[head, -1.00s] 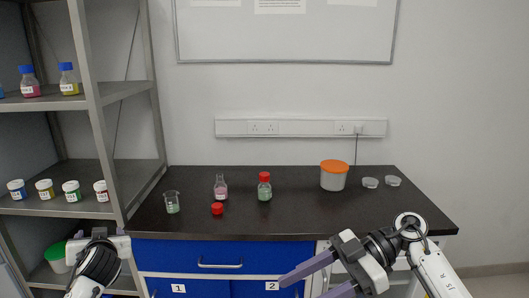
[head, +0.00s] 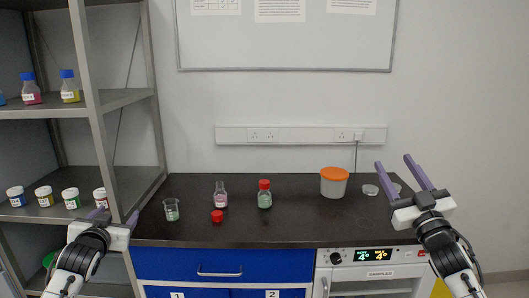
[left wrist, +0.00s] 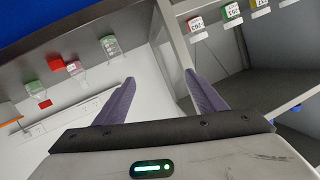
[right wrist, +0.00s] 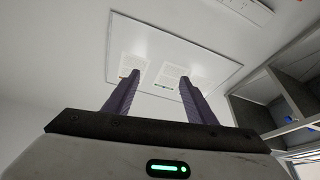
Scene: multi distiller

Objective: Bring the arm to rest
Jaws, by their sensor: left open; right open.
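My left gripper (head: 116,216) is open and empty at the left front corner of the dark bench, beside the metal shelf. In the left wrist view its two purple fingers (left wrist: 163,92) are spread with nothing between them. My right gripper (head: 394,163) is open and empty, raised at the right side of the bench with its fingers pointing up. In the right wrist view its fingers (right wrist: 154,85) are spread, with only wall and whiteboard beyond them. The right gripper partly hides a small clear dish (head: 397,187) on the bench.
The bench (head: 300,225) holds a beaker (head: 172,213), a flask (head: 220,200), a red cap (head: 217,216), a red-capped bottle (head: 264,198), an orange-lidded tub (head: 334,185) and another clear dish (head: 370,190). A metal shelf (head: 120,174) with jars stands left. The bench's front middle is clear.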

